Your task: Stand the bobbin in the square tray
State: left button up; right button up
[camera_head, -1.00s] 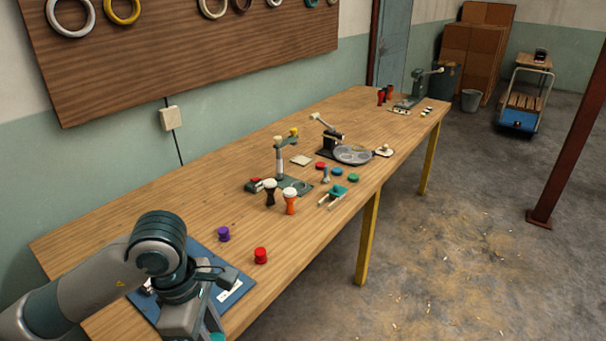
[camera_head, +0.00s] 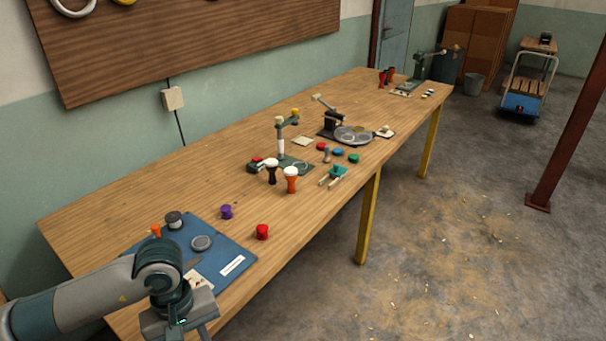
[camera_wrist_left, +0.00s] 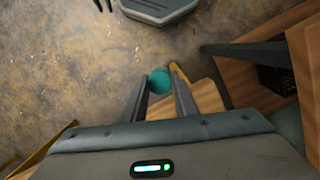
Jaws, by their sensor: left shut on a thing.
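My left gripper (camera_wrist_left: 160,82) is shut on a teal, round-ended thing, which I take to be the bobbin (camera_wrist_left: 159,80). Only its round end shows between the fingertips in the left wrist view, with floor and wood beyond. In the head view my left gripper (camera_head: 186,322) is at the bottom edge, by the near end of the table, and the held bobbin is hidden. My right gripper is not in view.
A blue mat (camera_head: 222,248) with several small things lies at the table's near end. Goblet drums (camera_head: 291,180) and a green stand (camera_head: 281,150) occupy the middle. Bare wood (camera_head: 160,190) lies along the wall side.

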pick_arm(q)
jog(key=a+f+m, duration=0.1)
jog(key=s+a+f+m, duration=0.1)
jog(key=f+m, duration=0.1)
jog(key=a+f+m, duration=0.1)
jog(key=m, duration=0.1)
jog(key=shift+s+f+y, duration=0.15)
jog(key=shift+s+y, duration=0.05)
jog(key=shift+y, duration=0.2)
jog(key=shift+w, duration=0.1)
